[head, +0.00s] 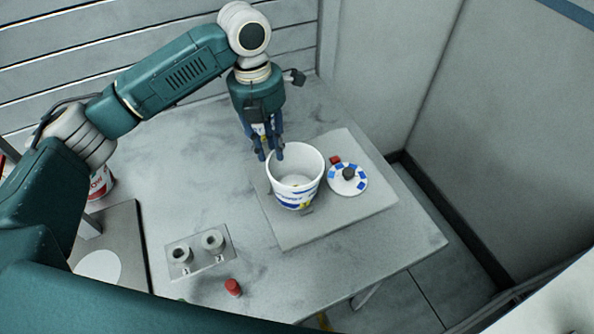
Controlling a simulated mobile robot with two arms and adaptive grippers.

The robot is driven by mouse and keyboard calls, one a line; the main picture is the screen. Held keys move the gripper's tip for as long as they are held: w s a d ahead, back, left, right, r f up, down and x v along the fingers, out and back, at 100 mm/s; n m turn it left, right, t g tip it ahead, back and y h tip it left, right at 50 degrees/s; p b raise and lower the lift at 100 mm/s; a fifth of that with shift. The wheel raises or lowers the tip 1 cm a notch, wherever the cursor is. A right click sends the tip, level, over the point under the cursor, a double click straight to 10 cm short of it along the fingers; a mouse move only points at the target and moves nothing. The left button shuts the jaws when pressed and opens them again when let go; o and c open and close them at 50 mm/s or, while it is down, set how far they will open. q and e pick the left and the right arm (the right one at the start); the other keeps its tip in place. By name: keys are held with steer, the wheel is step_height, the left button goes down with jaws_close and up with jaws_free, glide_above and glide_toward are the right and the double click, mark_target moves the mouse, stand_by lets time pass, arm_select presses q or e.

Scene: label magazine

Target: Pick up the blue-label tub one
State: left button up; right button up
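The blue-label tub (297,197) is white with blue marks on its side. It stands upright and uncovered on a pale square board, and its inside looks empty. My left gripper (270,156) points down at the tub's back left rim, with its fingertips apart. I see nothing held between them, but I cannot tell whether a finger touches the rim. My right gripper is not in view.
A blue-and-white lid with a black knob (348,174) lies right of the tub, beside a small red piece (336,159). A two-cup holder (201,254) and a red cap (232,287) are in front. A red-label tub (101,184) is partly hidden at left. Walls bound the back and right.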

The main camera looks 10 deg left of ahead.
mark_target(271, 156)
arm_select(q)
steer(key=f, duration=0.3)
steer(key=shift+s+d+p, duration=0.1)
steer(key=shift+s+p, duration=0.2)
steer(key=shift+s, duration=0.05)
steer(key=f+p, duration=0.1)
steer(key=f, duration=0.2)
steer(key=f+p, duration=0.1)
steer(key=f, duration=0.1)
steer(key=shift+d+p, duration=0.3)
steer(key=shift+d, duration=0.05)
steer(key=shift+f, duration=0.2)
jaws_close()
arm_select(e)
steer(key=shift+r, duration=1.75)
